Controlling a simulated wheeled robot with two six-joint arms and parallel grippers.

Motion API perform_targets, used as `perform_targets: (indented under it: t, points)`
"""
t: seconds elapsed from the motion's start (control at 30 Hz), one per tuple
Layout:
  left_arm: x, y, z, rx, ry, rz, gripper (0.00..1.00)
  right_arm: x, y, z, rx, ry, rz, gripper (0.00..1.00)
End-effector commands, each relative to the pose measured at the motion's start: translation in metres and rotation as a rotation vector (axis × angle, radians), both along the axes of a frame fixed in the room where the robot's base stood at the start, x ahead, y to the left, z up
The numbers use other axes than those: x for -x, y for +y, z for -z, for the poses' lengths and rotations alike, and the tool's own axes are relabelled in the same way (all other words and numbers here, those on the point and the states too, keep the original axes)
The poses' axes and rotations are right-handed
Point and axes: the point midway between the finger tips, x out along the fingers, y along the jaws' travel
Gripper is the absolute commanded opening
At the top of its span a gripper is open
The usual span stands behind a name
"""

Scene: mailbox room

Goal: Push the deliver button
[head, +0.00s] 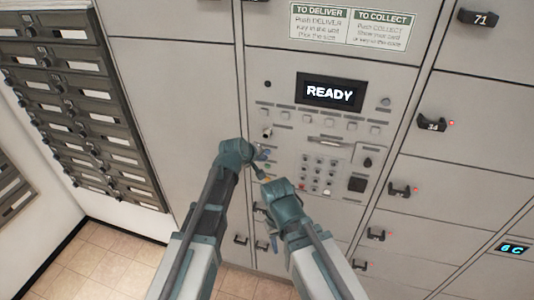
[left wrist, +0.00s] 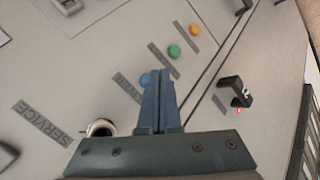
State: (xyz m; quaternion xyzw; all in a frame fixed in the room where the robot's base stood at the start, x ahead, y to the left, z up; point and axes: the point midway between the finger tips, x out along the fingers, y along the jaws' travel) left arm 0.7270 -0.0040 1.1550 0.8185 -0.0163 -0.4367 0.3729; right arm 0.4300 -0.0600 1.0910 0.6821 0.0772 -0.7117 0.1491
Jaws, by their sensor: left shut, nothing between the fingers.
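The control panel (head: 318,150) on the locker wall has a column of coloured buttons.
A READY screen (head: 331,93) and a keypad (head: 320,174) are on the panel. A sign (head: 347,26) is above. The key switch marked SERVICE (left wrist: 101,128) is near my left gripper. Lockers with handles (head: 403,190) are at right, mailboxes (head: 75,100) at left.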

Motion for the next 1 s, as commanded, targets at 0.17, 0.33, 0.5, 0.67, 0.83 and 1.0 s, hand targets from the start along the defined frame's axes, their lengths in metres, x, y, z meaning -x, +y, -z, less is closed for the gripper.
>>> perform_targets:
  t: [0.17, 0.33, 0.5, 0.67, 0.83, 1.0]
  points:
    - [-0.001, 0.000, 0.000, 0.000, 0.000, 0.000, 0.00, 0.000, 0.000, 0.000, 0.000, 0.000, 0.000, 0.50]
    - [-0.006, -0.002, 0.000, 0.000, 0.000, 0.000, 0.00, 0.000, 0.000, 0.000, 0.000, 0.000, 0.000, 0.50]
    - [-0.008, -0.003, 0.000, 0.000, 0.000, 0.000, 0.00, 0.000, 0.000, 0.000, 0.000, 0.000, 0.000, 0.50]
    - [-0.008, -0.003, 0.000, 0.000, 0.000, 0.000, 0.00, 0.000, 0.000, 0.000, 0.000, 0.000, 0.000, 0.50]
    - [-0.009, -0.003, 0.000, 0.000, 0.000, 0.000, 0.00, 0.000, 0.000, 0.000, 0.000, 0.000, 0.000, 0.50]
    - [-0.010, -0.003, 0.000, 0.000, 0.000, 0.000, 0.00, 0.000, 0.000, 0.000, 0.000, 0.000, 0.000, 0.50]
